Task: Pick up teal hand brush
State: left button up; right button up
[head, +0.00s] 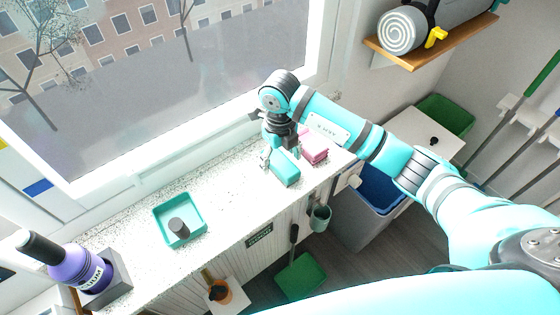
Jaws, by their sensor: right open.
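The teal block-like object that looks like the hand brush (287,174) lies on the speckled countertop, near its front edge. My right gripper (279,160) points down just above and behind it, with fingers apart. The arm reaches in from the right. I cannot tell whether the fingertips touch the brush, and its back part is hidden by the gripper. My left gripper is out of view.
A pink object (314,148) lies close to the right of the brush. A teal tray (158,212) with a dark cylinder stands to the left, and a purple bottle (85,268) farther left. The counter between brush and tray is clear. The window (180,80) is behind.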

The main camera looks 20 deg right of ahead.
jog(key=shift+f, duration=1.1)
jog(key=c, duration=1.3)
